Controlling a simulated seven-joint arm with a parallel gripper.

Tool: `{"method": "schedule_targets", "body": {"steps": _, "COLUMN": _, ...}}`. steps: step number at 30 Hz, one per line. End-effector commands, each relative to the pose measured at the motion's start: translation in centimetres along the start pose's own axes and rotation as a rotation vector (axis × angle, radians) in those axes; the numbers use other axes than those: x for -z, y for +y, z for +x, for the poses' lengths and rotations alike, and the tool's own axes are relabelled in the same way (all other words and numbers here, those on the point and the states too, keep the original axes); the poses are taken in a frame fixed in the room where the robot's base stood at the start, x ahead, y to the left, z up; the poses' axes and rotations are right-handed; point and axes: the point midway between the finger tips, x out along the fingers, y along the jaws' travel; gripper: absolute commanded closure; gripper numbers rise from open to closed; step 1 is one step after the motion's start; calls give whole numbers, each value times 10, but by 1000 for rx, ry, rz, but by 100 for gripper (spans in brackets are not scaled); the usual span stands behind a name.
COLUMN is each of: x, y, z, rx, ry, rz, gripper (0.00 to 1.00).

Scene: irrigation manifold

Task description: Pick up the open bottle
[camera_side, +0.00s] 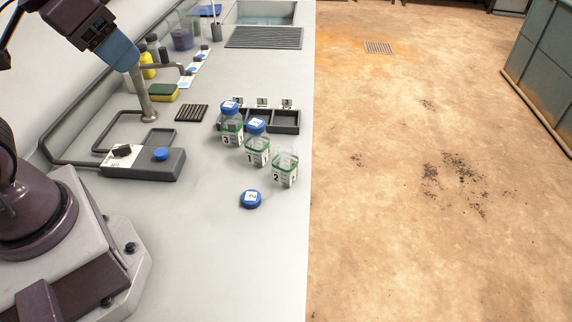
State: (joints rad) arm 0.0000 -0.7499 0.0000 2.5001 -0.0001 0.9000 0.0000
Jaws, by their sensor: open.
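The open bottle (285,169) is clear glass with a green band and a label reading 2. It stands upright without a cap near the right edge of the bench, nearest the camera of the three bottles. A blue cap marked 2 (251,199) lies on the bench in front of it, to the left. Bottle 1 (257,151) and bottle 3 (232,133) stand behind it to the left, both with blue caps on. My gripper (122,54) is at the upper left, well above the bench and far from the bottles. It is open; its fingers show only partly.
A dark rack (261,129) with compartments and number cards stands behind the bottles. A grey device with a blue button (161,154), metal pipes (68,162) and a yellow-green sponge (163,92) are to the left. The bench (230,260) is clear in front; its right edge is close to the bottle.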

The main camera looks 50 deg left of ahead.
Motion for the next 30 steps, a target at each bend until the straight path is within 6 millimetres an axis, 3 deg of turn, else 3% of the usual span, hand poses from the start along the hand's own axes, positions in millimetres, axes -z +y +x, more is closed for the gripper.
{"method": "schedule_targets", "body": {"steps": 1, "x": 0, "y": 0, "z": 0, "rx": 0, "ry": 0, "rz": 0, "gripper": 57}}
{"method": "schedule_targets", "body": {"steps": 7, "x": 0, "y": 0, "z": 0, "rx": 0, "ry": 0, "rz": 0, "gripper": 13}}
{"method": "schedule_targets", "body": {"steps": 17, "x": 0, "y": 5, "z": 2, "rx": -11, "ry": -10, "rz": 22, "gripper": 13}}
{"method": "schedule_targets", "body": {"steps": 23, "x": -10, "y": 30, "z": 41, "rx": -51, "ry": -211, "rz": 145, "gripper": 13}}
{"method": "schedule_targets", "body": {"steps": 30, "x": -32, "y": 46, "z": 101, "rx": 48, "ry": -540, "rz": 471, "gripper": 13}}
